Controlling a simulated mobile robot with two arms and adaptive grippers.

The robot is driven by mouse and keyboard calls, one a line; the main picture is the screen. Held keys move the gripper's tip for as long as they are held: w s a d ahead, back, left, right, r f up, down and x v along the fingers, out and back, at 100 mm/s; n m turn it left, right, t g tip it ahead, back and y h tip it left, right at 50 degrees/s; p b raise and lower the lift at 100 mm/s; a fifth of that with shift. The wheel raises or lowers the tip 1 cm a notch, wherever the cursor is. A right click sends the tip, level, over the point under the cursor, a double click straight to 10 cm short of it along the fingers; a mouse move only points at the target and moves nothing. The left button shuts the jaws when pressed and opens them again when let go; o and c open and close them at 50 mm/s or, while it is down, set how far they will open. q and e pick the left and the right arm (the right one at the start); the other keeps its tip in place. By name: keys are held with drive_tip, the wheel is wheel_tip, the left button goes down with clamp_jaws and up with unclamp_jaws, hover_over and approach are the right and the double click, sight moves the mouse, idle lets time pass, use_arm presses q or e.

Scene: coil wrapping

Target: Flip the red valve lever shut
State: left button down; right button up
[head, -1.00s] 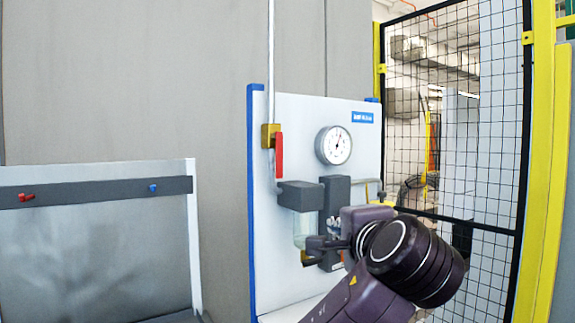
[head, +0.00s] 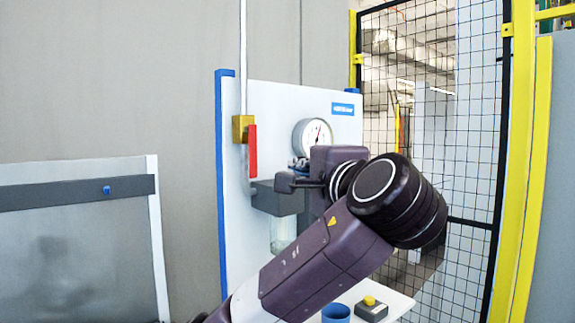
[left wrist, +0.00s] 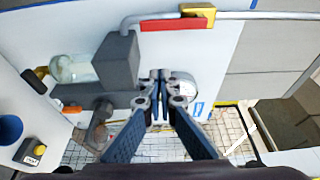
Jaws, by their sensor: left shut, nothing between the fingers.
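The red valve lever (head: 253,151) hangs straight down from a brass-yellow valve body (head: 242,128) on a thin vertical pipe, in line with the pipe. In the left wrist view the lever (left wrist: 172,24) and the valve body (left wrist: 198,11) show at the top. My left gripper (head: 285,183) is in front of the white panel, right of the lever and a little below it. In the left wrist view the left gripper's fingers (left wrist: 160,75) are together and empty, apart from the lever. My right gripper is in neither view.
A dark block (head: 272,198) with a clear bowl is just below my gripper. A round gauge (head: 312,136) is partly hidden behind my arm. A mesh fence (head: 470,110) with yellow posts stands at right. A blue cup (head: 336,313) and a yellow-button box (head: 371,308) are below.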

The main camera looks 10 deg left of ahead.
sight(251, 151)
use_arm(q)
drive_tip(key=p+x, duration=0.3)
drive_tip(key=x, duration=0.6)
drive_tip(key=shift+a+r, duration=0.1)
drive_tip(key=shift+r, duration=0.05)
drive_tip(key=s, duration=0.1)
drive_tip(key=s+a, duration=0.1)
drive_tip(key=shift+s+a, duration=0.25)
drive_tip(key=shift+s, duration=0.05)
drive_tip(key=shift+s+a, duration=0.3)
drive_tip(key=shift+s, duration=0.1)
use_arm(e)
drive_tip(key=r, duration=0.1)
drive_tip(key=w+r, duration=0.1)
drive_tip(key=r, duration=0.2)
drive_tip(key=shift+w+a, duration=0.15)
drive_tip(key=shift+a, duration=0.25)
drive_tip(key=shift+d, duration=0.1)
use_arm(q)
drive_tip(key=shift+p, duration=0.35)
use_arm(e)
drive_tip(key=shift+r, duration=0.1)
